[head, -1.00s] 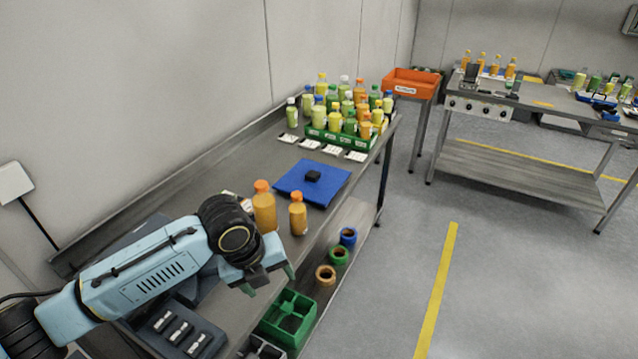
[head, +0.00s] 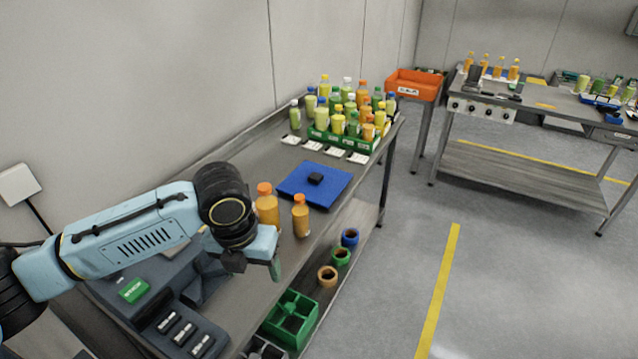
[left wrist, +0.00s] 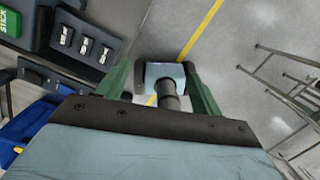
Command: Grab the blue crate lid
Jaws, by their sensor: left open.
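The blue crate lid (head: 335,184) is a flat blue square with a small black block (head: 315,179) as its handle in the middle. It lies flat on the metal table, beyond two orange bottles. My left gripper (head: 257,266) is open and empty, near the table's front edge, nearer to me than the lid and clearly apart from it. In the left wrist view its two green fingers (left wrist: 162,88) are spread, and the lid is not identifiable there. My right gripper is not seen in the head view.
Two orange bottles (head: 268,210) (head: 301,216) stand between my left gripper and the lid. A green crate (head: 347,146) full of bottles stands behind the lid, with white cards in front. A grey machine (head: 160,285) sits under my left arm. Rings and a green crate (head: 291,320) lie on the lower shelf.

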